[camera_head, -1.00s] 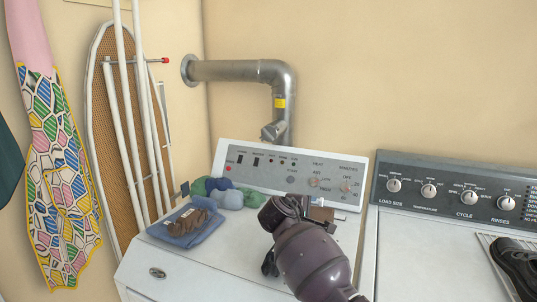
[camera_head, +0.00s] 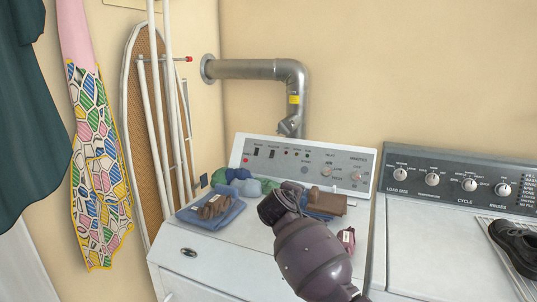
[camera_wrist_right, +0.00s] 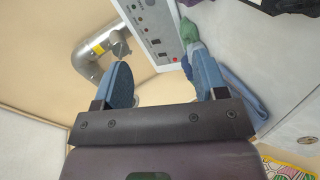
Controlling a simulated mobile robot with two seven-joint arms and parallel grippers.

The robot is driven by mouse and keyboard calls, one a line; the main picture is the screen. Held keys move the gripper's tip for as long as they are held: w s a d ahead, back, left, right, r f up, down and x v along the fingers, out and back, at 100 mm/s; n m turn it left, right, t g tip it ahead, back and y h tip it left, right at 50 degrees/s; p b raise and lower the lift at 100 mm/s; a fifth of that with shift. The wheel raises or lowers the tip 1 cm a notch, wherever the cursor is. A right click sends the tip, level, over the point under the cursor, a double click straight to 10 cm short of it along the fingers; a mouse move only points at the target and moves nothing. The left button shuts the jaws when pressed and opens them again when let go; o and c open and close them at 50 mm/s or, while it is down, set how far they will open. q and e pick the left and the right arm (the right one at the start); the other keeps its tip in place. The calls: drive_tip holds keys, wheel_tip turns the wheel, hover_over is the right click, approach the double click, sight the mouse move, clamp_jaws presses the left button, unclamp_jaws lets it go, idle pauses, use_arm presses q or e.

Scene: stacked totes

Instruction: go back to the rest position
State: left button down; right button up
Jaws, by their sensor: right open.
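My right gripper (camera_head: 284,203) is above the white dryer (camera_head: 200,262) in the head view, with my purple forearm coming in from the bottom. In the right wrist view its two blue fingers (camera_wrist_right: 163,72) stand wide apart with nothing between them. In the head view the fingertips are hidden behind the wrist. My left gripper is not in view.
Rolled socks (camera_head: 246,187), a blue folded cloth (camera_head: 221,216) with a brown bundle on it, a brown item (camera_head: 327,203) and a small pink item (camera_head: 347,238) lie on the dryer. A washer (camera_head: 430,250) stands right, with a dark shoe (camera_head: 516,243).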

drive_tip(key=s+d+f+m+y, duration=0.1)
drive_tip(key=s+d+f+m, duration=0.2)
drive_tip(key=s+d+f, duration=0.4)
drive_tip(key=s+d+f+m+g+y, duration=0.1)
drive_tip(key=s+d+f+m, duration=0.3)
drive_tip(key=s+f, duration=0.9)
drive_tip(key=s+d+f+m+y, duration=0.2)
drive_tip(key=s+d+f, duration=0.7)
drive_tip(key=s, duration=1.7)
drive_tip(key=shift+s+d+f+m+g+y, duration=0.3)
drive_tip(key=shift+f+m, duration=0.35)
drive_tip(key=shift+m, duration=0.15)
